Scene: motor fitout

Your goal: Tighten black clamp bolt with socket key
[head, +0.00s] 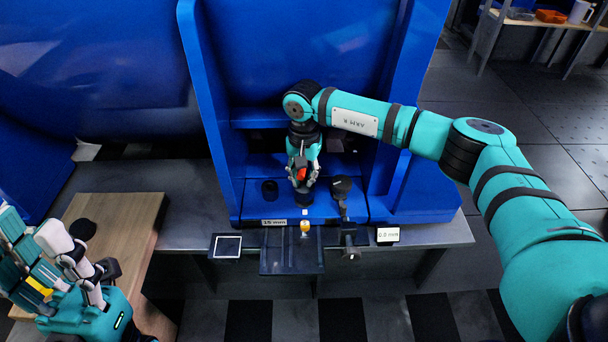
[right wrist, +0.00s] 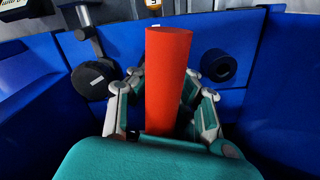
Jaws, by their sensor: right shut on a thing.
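My right gripper (head: 302,178) is over the blue base of the frame, shut on a red-orange cylinder, which looks like the socket key's handle (right wrist: 167,75). The handle stands up between the fingers in the right wrist view; its lower end is hidden. A short black round piece (head: 303,198) shows just below the gripper in the head view; I cannot tell whether it is the clamp bolt or the key's socket, or whether they touch. A black ring with a hole (right wrist: 218,65) stands to one side. My left gripper (head: 38,245) is open and empty at the lower left.
A black round part (head: 342,186) on a bracket stands right of the gripper. Small displays (head: 387,234) line the grey bench's front edge. Tall blue walls flank the right gripper closely.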

